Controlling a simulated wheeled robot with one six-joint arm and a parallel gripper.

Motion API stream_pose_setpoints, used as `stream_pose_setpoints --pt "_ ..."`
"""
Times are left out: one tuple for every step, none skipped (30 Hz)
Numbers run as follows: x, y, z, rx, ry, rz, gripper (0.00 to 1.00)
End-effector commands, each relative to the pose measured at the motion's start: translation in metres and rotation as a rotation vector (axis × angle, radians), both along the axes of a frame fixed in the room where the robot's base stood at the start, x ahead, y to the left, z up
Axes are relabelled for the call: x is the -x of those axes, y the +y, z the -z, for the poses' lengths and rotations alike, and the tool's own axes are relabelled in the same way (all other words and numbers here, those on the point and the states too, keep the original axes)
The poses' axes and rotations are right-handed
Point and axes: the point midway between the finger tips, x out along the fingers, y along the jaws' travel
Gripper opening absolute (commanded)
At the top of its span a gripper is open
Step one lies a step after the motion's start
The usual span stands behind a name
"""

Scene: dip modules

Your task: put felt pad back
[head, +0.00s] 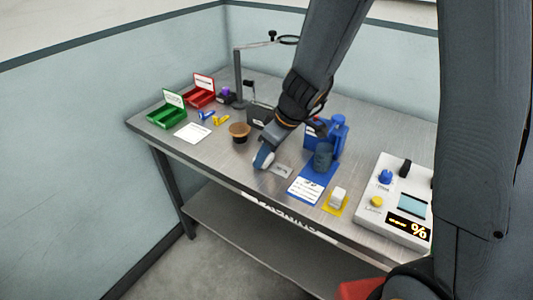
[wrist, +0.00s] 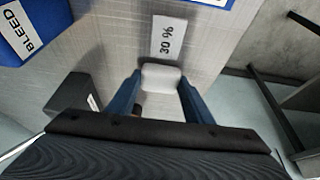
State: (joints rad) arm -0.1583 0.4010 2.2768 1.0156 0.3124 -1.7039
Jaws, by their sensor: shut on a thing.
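My gripper (head: 264,157) is low over the front middle of the table. In the wrist view its two blue fingers (wrist: 162,98) are shut on a pale grey, rounded block (wrist: 162,76), which looks like the felt pad. A small grey label reading "30 %" (wrist: 168,38) lies just beyond the block; it also shows in the head view (head: 282,171). I cannot tell whether the held block touches the table. Another whitish block (head: 339,194) sits on a yellow square (head: 333,208) to the right.
A white console (head: 393,212) stands at the far right. A brown round pot (head: 239,130), a dark box (head: 260,115) and green (head: 165,115) and red (head: 200,98) trays are leftward.

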Motion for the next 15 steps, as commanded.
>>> stream_pose_setpoints --pt "-0.0002 0.0001 0.0008 0.0 0.0 0.0 0.25" --pt "-0.0003 0.0 0.0015 0.0 0.0 0.0 0.25" --pt "-0.0003 0.0 0.0023 0.0 0.0 0.0 0.25" --pt "-0.0003 0.0 0.0028 0.0 0.0 0.0 0.25" --pt "-0.0003 0.0001 0.0033 0.0 0.0 0.0 0.25" --pt "-0.0002 0.0001 0.0035 0.0 0.0 0.0 0.47" --pt "-0.0001 0.0001 0.0029 0.0 0.0 0.0 0.53" --pt "0.0 0.0 0.0027 0.0 0.0 0.0 0.58" --pt "0.0001 0.0001 0.0026 0.0 0.0 0.0 0.64" --pt "-0.0001 0.0001 0.0026 0.0 0.0 0.0 0.65" --pt "-0.0001 0.0001 0.0026 0.0 0.0 0.0 0.65" --pt "-0.0001 0.0001 0.0026 0.0 0.0 0.0 0.65" --pt "-0.0001 0.0001 0.0026 0.0 0.0 0.0 0.65" --pt "-0.0001 0.0001 0.0026 0.0 0.0 0.0 0.65" --pt "-0.0001 0.0001 0.0026 0.0 0.0 0.0 0.65"
